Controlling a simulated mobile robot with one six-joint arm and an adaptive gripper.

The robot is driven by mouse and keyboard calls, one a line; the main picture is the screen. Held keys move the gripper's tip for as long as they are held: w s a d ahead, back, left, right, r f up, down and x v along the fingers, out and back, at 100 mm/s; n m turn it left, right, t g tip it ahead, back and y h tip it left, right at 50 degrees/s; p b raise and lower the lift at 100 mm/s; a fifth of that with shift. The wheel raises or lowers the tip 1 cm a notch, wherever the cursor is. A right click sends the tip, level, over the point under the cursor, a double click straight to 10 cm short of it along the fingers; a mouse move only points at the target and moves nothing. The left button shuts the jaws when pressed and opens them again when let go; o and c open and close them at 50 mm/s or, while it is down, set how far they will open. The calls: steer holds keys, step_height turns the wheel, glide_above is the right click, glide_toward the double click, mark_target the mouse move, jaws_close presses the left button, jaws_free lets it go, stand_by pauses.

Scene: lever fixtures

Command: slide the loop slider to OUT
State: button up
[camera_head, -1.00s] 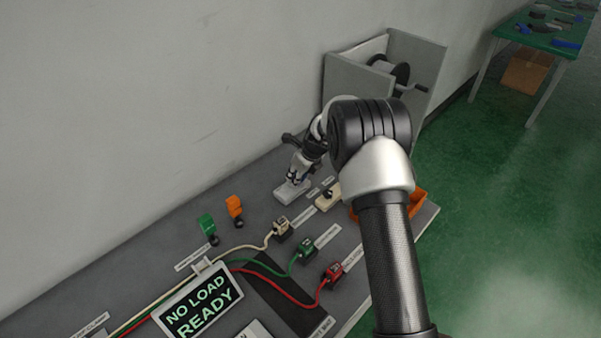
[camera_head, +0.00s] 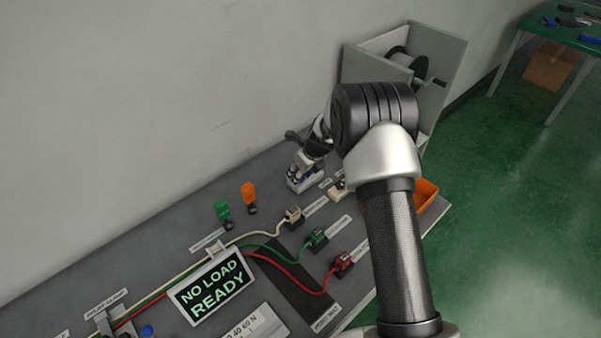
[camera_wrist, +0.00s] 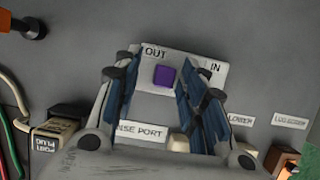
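The loop slider is a purple block (camera_wrist: 164,76) on a white plate (camera_wrist: 180,62) in the wrist view. The plate is marked OUT at its left end and IN at its right end. The block sits left of the middle, nearer OUT. In the head view my gripper (camera_head: 301,174) is down at the white plate (camera_head: 306,185) near the wall. It hides the block there.
A "NO LOAD READY" display (camera_head: 212,286), green (camera_head: 222,209) and orange (camera_head: 249,192) levers, and cream, green and red (camera_head: 343,262) plugs with cables stand on the bench. A grey box with a reel (camera_head: 403,62) stands behind my arm. An orange bin (camera_head: 426,194) is at the right edge.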

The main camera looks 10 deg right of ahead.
steer(key=v, duration=1.2)
steer(key=shift+s, duration=0.1)
steer(key=s+r+n, duration=1.4)
steer(key=s+r, duration=0.3)
steer(key=s+d+r+n+t+h, duration=0.1)
steer(key=s+d+r+n+h, duration=0.1)
steer(key=s+n, duration=1.3)
steer(key=s, duration=0.6)
steer(key=shift+s, duration=0.2)
steer(key=shift+c, duration=0.6)
